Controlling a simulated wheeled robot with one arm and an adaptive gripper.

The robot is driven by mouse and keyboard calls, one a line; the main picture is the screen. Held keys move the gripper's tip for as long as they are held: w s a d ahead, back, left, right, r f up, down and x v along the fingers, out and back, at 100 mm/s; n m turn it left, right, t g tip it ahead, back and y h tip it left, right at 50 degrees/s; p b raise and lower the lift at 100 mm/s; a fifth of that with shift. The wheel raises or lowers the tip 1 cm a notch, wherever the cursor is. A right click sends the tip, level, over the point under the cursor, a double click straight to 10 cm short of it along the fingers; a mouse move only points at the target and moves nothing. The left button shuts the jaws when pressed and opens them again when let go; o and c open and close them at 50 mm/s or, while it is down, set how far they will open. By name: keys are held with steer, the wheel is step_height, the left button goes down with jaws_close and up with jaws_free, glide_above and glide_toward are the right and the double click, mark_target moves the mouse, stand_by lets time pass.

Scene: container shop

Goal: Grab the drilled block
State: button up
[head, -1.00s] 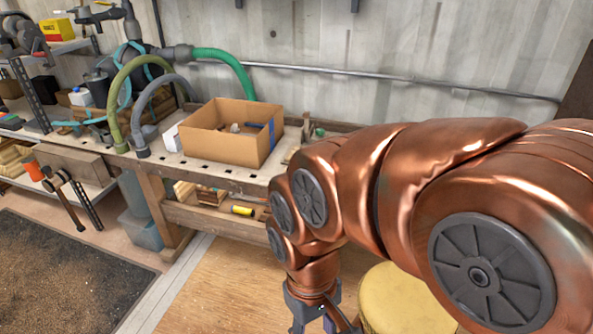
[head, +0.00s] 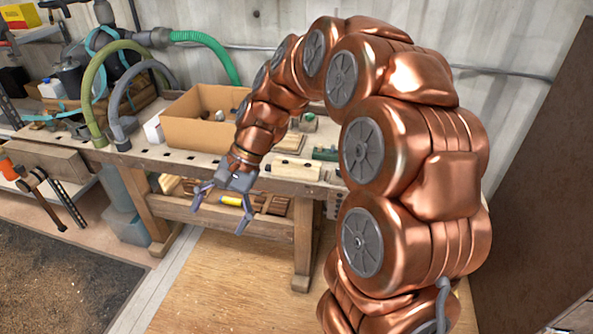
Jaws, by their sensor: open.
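My gripper (head: 218,218) hangs in front of the workbench's front edge, fingers spread wide and pointing down. A pale wooden block (head: 290,168) lies on the bench top (head: 178,157), to the right of my gripper. Another pale block (head: 290,143) lies farther back, close to the cardboard box. I cannot tell at this size whether either block has drilled holes, so I cannot tell which is the drilled block. My arm hides part of the bench top.
An open cardboard box (head: 190,135) with small items inside stands on the bench. A green tool-like thing (head: 326,154) lies to the right. The wooden floor (head: 225,300) in front is clear.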

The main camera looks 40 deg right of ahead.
steer(key=w+d+f+m+t+y, duration=0.25)
steer(key=w+d+m, duration=0.35)
steer(key=w, duration=0.4)
steer(key=m+t+b, duration=0.2)
steer(key=m+t, duration=0.6)
steer(key=m, duration=0.4)
glide_toward(292, 163)
steer(key=shift+w+a+h, duration=0.2)
steer(key=shift+a+h, duration=0.15)
steer(key=shift+a, duration=0.25)
steer(key=shift+w+t, duration=0.1)
steer(key=shift+t, duration=0.15)
steer(key=shift+p+x, duration=1.2)
steer(key=shift+x, duration=2.55)
steer(key=shift+d+f, duration=0.1)
steer(key=shift+f, duration=0.05)
steer(key=shift+c, duration=0.4)
